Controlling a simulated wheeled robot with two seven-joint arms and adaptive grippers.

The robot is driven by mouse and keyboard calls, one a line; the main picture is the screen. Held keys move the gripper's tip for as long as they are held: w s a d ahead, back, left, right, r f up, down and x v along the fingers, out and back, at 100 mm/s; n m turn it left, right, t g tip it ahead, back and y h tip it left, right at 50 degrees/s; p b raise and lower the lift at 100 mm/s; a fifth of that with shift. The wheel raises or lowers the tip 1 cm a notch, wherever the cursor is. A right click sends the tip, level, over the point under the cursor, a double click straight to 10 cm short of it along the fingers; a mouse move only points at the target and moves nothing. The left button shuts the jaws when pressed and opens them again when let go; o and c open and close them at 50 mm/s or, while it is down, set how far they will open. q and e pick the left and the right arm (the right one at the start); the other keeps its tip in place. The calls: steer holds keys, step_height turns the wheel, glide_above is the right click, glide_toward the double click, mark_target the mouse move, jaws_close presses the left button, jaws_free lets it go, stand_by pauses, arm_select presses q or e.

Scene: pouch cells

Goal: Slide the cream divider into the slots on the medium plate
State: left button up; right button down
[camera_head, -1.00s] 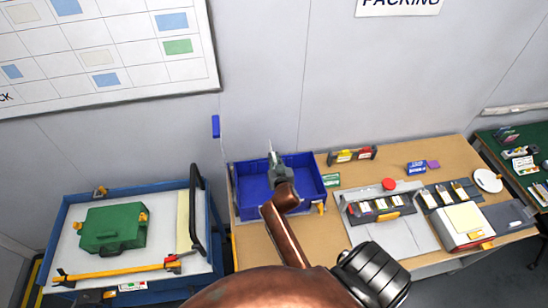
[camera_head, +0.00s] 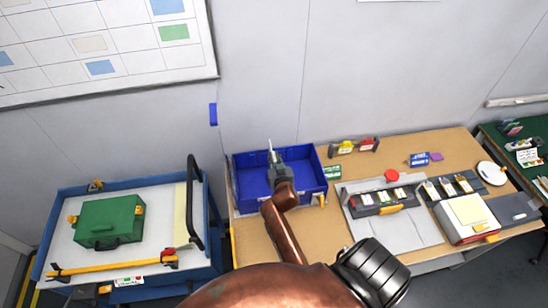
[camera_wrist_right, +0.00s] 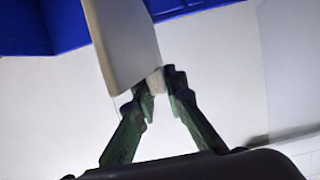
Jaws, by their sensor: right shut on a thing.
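My right gripper (camera_head: 273,157) is over the blue bin (camera_head: 245,197) in the head view, with a thin pale piece, the cream divider (camera_head: 270,145), standing up from its tips. In the right wrist view the green fingers of this gripper (camera_wrist_right: 158,84) are closed on the lower end of the cream divider (camera_wrist_right: 122,40). The divider is tilted there, and its top runs out of the picture. I cannot tell which thing is the medium plate, and no slots can be made out. My left gripper is not in view.
Right of the bin, the wooden table (camera_head: 312,240) carries a grey board (camera_head: 405,230) with a dark holder, a red round piece (camera_head: 391,175) and small boxes. A blue-edged cart with a green case (camera_head: 107,222) stands at the left. The wall is close behind.

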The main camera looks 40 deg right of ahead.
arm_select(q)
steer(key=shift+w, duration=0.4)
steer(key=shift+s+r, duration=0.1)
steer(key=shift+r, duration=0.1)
arm_select(e)
steer(key=shift+r, duration=0.1)
arm_select(q)
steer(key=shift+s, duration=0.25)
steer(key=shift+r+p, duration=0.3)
steer(key=shift+p, duration=0.15)
stand_by(0.4)
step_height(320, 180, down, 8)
steer(key=b, duration=0.7)
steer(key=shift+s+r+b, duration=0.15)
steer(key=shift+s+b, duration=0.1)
steer(key=shift+b, duration=0.05)
arm_select(e)
step_height(320, 180, down, 10)
stand_by(2.7)
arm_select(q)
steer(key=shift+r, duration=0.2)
arm_select(e)
steer(key=shift+a+r, duration=0.1)
